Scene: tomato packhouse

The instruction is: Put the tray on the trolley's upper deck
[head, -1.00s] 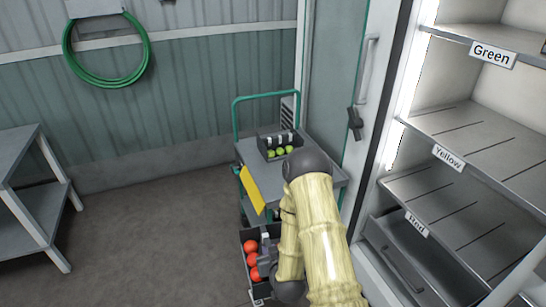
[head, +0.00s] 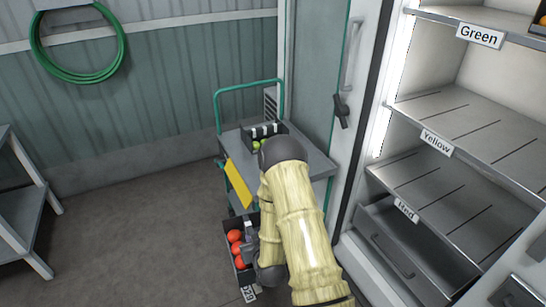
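A dark tray of red tomatoes (head: 228,228) shows low in the middle of the head view, in front of the trolley, with a numbered label at its near end. My gripper (head: 249,250) is at the tray's right side and appears shut on it; my arm hides part of the tray and the fingertips. The trolley (head: 316,164) has a grey upper deck, a green push handle and a yellow panel on its front. A second dark tray (head: 280,128) with green tomatoes stands at the back of the upper deck. My arm covers the deck's near part.
A rack with shelves labelled Green, Yellow and Red (head: 436,188) stands close on the right, with its open door (head: 352,75) beside the trolley. A grey metal table (head: 20,205) is at the left. The floor between is clear.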

